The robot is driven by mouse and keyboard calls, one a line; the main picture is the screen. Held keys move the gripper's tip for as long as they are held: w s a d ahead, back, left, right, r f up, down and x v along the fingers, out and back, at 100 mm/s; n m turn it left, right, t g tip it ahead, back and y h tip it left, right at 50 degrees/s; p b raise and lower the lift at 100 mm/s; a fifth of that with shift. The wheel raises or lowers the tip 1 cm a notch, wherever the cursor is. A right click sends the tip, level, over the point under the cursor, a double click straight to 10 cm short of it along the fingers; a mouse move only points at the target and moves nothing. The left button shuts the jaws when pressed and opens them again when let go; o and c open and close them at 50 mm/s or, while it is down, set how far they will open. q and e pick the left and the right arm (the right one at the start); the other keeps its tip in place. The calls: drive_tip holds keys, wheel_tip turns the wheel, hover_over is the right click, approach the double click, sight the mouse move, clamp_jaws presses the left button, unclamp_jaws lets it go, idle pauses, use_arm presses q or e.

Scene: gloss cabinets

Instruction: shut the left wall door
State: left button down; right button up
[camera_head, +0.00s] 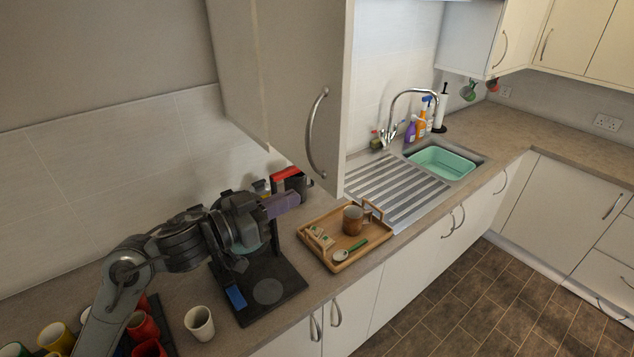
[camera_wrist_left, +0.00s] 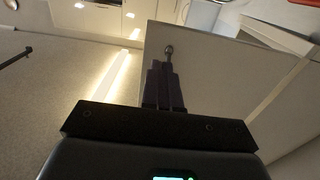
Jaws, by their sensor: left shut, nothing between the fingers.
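The left wall door (camera_head: 290,70) is a pale panel with a curved metal handle (camera_head: 316,133) near its right edge. It stands open, jutting out from the wall above the counter. My left gripper (camera_head: 291,199) is below the door's lower edge, above the counter; contact with the door cannot be made out. Its dark fingers (camera_wrist_left: 166,75) are shut and empty in the left wrist view. A pale panel (camera_wrist_left: 220,70) fills the space behind them there. My right gripper is not in view.
Below are a wooden tray (camera_head: 338,264) with a brown mug (camera_head: 353,219), a black machine (camera_head: 265,285), and a white cup (camera_head: 199,323). Colored mugs (camera_head: 140,326) stand at lower left. The sink (camera_head: 440,160) and tap (camera_head: 398,108) are to the right. The floor is clear.

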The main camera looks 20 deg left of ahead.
sight(330, 182)
use_arm(q)
drive_tip(key=p+x, duration=0.2)
drive_tip(key=x, duration=0.4)
drive_tip(key=shift+w+d+r, duration=0.1)
drive_tip(key=shift+w+d, duration=0.35)
drive_tip(key=shift+w, duration=0.15)
drive_tip(key=shift+w, duration=0.1)
